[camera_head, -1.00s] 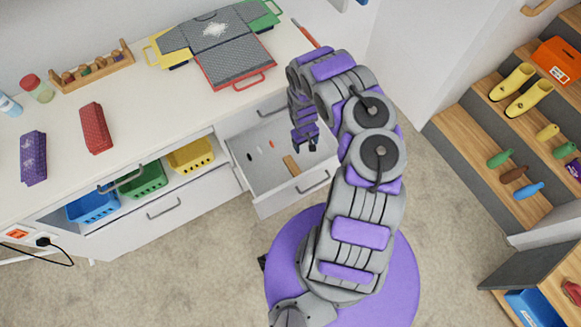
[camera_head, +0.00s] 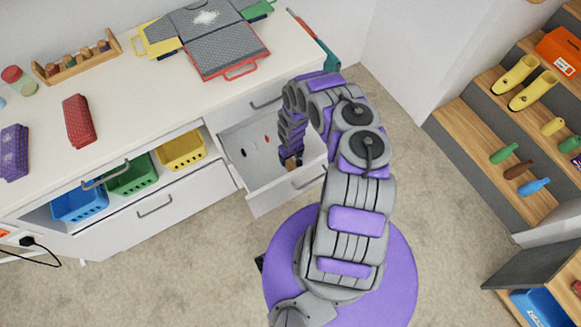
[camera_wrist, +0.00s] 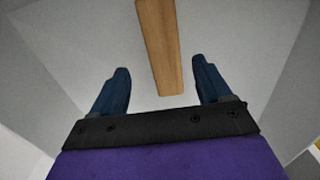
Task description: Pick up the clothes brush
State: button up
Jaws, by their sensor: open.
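A long, flat wooden piece, which looks like the back of the clothes brush, lies in the open white drawer. In the wrist view the brush (camera_wrist: 160,45) runs from the top edge down to between the fingers. My gripper (camera_wrist: 160,72) is open, its two dark blue fingers on either side of the brush's near end and apart from it. In the head view my gripper (camera_head: 291,158) points down into the drawer (camera_head: 228,150) and hides most of the wood. The height of the fingers above the drawer floor is hard to tell.
Small dark and red items (camera_head: 267,139) lie in the drawer left of my gripper. The drawer's front wall (camera_head: 285,190) and side walls stand close around it. Above is the white counter (camera_head: 150,85) with a grey folding board (camera_head: 222,50). Wooden steps (camera_head: 490,125) stand at right.

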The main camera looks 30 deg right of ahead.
aim_at(290, 163)
jog(key=shift+a+f+b, duration=0.3)
jog(key=shift+a+f, duration=0.05)
jog(key=shift+f, duration=0.55)
jog(key=f+b, duration=0.1)
jog(key=f, duration=0.2)
jog(key=shift+w+a+f+b, duration=0.1)
jog(key=shift+w+f+b, duration=0.15)
jog(key=shift+b, duration=0.1)
jog(key=shift+s+d+f, duration=0.1)
jog(key=shift+d+f, duration=0.15)
jog(key=shift+f, duration=0.25)
jog(key=shift+c, duration=0.2)
jog(key=shift+a, duration=0.15)
jog(key=c, duration=1.2)
jog(key=shift+o, duration=0.2)
jog(key=shift+r, duration=0.15)
